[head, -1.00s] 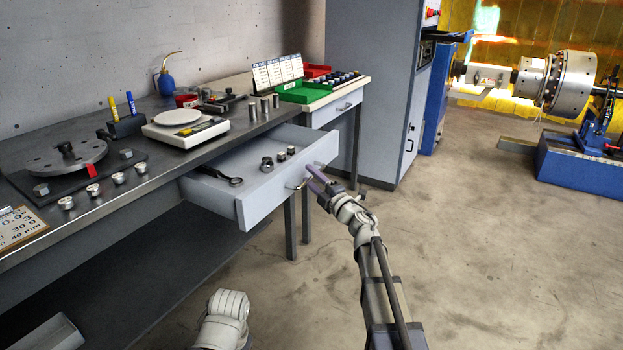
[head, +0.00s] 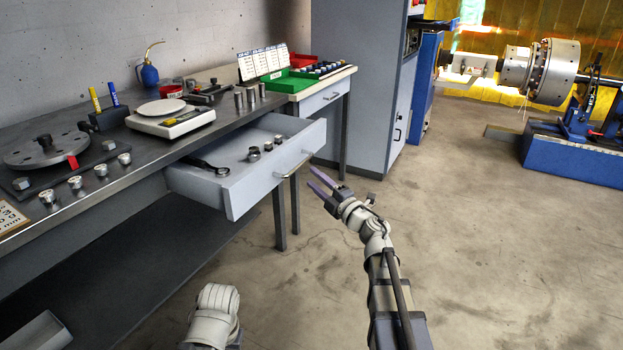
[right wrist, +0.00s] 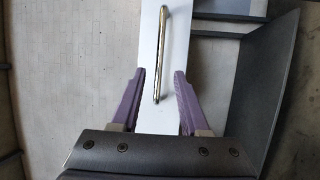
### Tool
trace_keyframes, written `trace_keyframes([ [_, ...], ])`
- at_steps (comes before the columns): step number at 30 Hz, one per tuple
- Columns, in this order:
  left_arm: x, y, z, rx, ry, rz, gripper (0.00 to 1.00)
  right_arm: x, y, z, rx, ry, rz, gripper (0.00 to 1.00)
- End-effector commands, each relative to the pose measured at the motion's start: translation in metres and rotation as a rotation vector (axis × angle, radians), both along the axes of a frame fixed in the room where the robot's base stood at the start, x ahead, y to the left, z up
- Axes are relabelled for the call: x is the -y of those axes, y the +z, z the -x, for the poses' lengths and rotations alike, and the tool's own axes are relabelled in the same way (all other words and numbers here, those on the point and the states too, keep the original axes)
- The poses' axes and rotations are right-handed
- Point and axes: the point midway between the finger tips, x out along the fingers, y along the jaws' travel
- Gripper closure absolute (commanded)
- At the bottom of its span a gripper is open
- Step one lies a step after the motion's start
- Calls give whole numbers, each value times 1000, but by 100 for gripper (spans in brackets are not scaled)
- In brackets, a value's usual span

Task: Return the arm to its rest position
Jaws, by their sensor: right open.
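My right gripper (head: 322,187) is open and empty in the head view, over the floor just in front of the pulled-out drawer (head: 242,194). In the right wrist view its two purple fingers (right wrist: 158,88) stand apart. The metal drawer handle (right wrist: 159,55) shows ahead between them, with clear space around it, and the jaws do not hold it. The handle is also on the drawer front in the head view (head: 293,167). A part of my left arm (head: 214,315) shows at the bottom, but my left gripper is not in view.
The workbench (head: 150,170) above carries a scale (head: 170,119) and a round plate (head: 45,152). A grey cabinet (head: 365,80) stands behind. The floor to the right of my right arm is clear.

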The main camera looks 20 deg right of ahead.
Motion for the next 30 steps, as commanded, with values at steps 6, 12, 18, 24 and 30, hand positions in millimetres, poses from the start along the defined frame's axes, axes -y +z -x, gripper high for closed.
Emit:
trace_keyframes([
  [6, 0, 0, 0, 0, 0, 0, 50, 0, 0, -1, 0, 0, 0, 55],
  [12, 0, 3, 0, 0, 0, 0, 50, -2, 4, -5, -12, -54, -54, 55],
  [18, 0, 10, 0, 0, 0, -1, 50, 0, -2, -13, -118, -297, -296, 55],
  [24, 0, 17, 0, -1, 0, -1, 50, -9, -52, 4, -361, -560, -556, 55],
  [30, 0, 24, 0, 0, 0, -2, 50, -48, -126, 59, -715, -793, -736, 55],
])
